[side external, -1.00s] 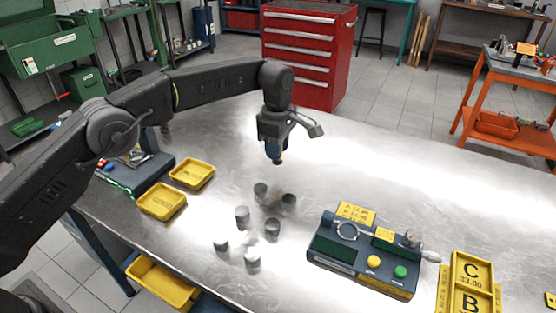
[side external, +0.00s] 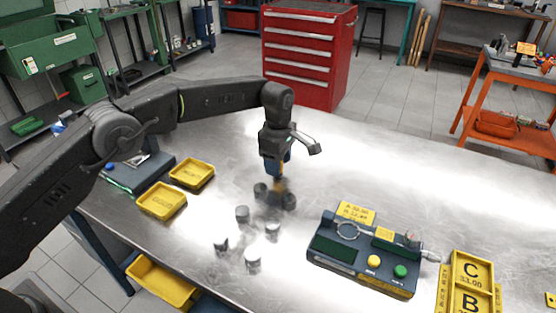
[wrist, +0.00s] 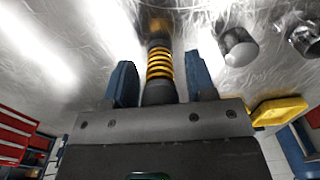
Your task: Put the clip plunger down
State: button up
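The clip plunger (wrist: 160,65) is a dark rod with a yellow spring around it. In the wrist view it sits between the two blue fingers of my gripper (wrist: 160,82), with a gap showing on both sides. My gripper is open around it. In the side view my gripper (side external: 276,173) points down over the steel bench, and the plunger (side external: 281,186) shows as an orange patch just below the fingers. Its lower end is blurred among the grey cylinders, so I cannot tell whether it touches the bench.
Several grey cylinders stand close by, one of them left of the plunger (side external: 260,191) and another in front (side external: 242,214). A gauge fixture (side external: 335,247) stands to the right. The bench behind is clear.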

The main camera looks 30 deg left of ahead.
jog(key=shift+o, duration=0.4)
jog(key=shift+r, duration=3.95)
jog(key=s+a+r+m+t, duration=0.1)
jog(key=s+a+r+m, duration=0.35)
jog(key=s+r, duration=0.3)
jog(key=s+a+r+m+t, duration=0.2)
jog(key=s+a+r+m, duration=0.2)
jog(key=s+a+r, duration=0.4)
jog(key=s+a+f+m+t, duration=0.1)
jog(key=s+f+m, duration=0.2)
jog(key=s, duration=0.8)
jog(key=s+a+f+m+t, duration=0.1)
jog(key=s+a+f+m, duration=0.1)
jog(key=s+m, duration=0.4)
jog(key=shift+s+a+f+t, duration=0.3)
jog(key=shift+s+f, duration=0.3)
jog(key=shift+s, duration=2)
